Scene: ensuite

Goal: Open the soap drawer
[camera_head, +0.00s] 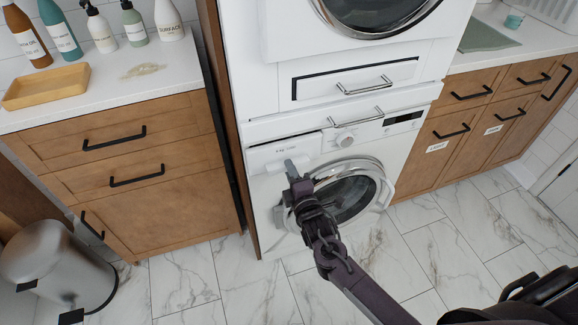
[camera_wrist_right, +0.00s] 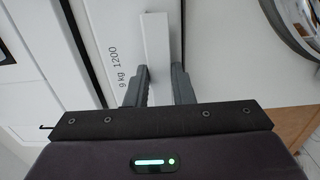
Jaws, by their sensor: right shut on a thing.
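The soap drawer (camera_head: 270,155) is the white panel at the upper left of the lower washing machine (camera_head: 405,142). Its front, with the print "9 kg 1200", shows in the wrist view (camera_wrist_right: 103,40). A pale handle bar (camera_wrist_right: 155,42) stands out from it. My right gripper (camera_head: 291,170) is at the drawer front in the head view. In the wrist view its two fingers (camera_wrist_right: 162,75) are shut on the handle bar, one on each side. I cannot tell whether the drawer is pulled out at all. My left gripper is not in view.
The round washer door (camera_head: 350,195) is just right of and below my right gripper. Above is a second white machine with a metal-handled drawer (camera_head: 350,82). Wooden cabinets (camera_head: 125,170) stand at both sides; a bin (camera_head: 60,265) is at lower left. The marble floor (camera_head: 185,285) in front is clear.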

